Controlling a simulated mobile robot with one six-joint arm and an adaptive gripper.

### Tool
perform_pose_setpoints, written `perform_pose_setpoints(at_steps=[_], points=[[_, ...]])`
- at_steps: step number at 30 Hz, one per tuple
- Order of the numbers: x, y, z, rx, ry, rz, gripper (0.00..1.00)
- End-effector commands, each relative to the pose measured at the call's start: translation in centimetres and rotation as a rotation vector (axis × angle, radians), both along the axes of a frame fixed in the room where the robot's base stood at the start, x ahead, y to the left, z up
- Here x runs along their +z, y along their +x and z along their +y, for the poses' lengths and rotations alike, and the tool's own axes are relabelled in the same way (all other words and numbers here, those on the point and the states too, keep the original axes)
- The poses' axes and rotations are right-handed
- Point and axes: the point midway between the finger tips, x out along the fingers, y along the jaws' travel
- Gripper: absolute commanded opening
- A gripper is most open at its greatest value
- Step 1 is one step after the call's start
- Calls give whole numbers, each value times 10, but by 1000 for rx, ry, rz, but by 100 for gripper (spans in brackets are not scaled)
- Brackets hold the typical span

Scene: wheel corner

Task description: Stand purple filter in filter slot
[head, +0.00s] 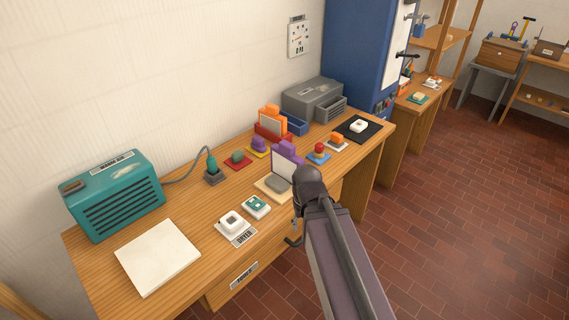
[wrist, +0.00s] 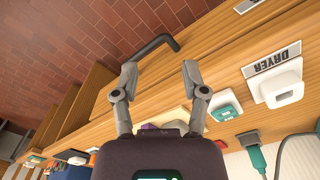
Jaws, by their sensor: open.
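A purple filter (head: 287,150) with a pale panel stands upright at the back of a cream base (head: 262,190), near the middle of the bench. A grey pad lies on the base in front of it. A purple part (wrist: 150,127) shows in the wrist view, mostly hidden behind my gripper. My gripper (wrist: 159,70) is open and empty, its fingers over the bench's front edge, apart from the filter. An orange filter (head: 270,120) stands in a red holder (head: 270,133) farther back. I cannot tell which holder is the filter slot.
A dark drawer handle (wrist: 165,44) lies beyond my fingertips. White and teal blocks (head: 256,207) sit left of the cream base, by a DRYER label (wrist: 278,60). Small coloured pieces, a blue tray (head: 294,124) and a grey machine (head: 313,98) crowd the bench's back.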

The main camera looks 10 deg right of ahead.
Motion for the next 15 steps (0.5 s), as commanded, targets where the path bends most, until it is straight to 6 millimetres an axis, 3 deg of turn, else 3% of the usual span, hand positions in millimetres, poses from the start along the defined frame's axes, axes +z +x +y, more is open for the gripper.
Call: perform_pose_setpoints(at_steps=[3, 6, 11, 15], points=[[0, 0, 0, 0, 0, 0, 60], [1, 1, 0, 1, 0, 0, 86], [9, 10, 0, 18, 0, 0, 86], [25, 30, 0, 54, 0, 0, 86]])
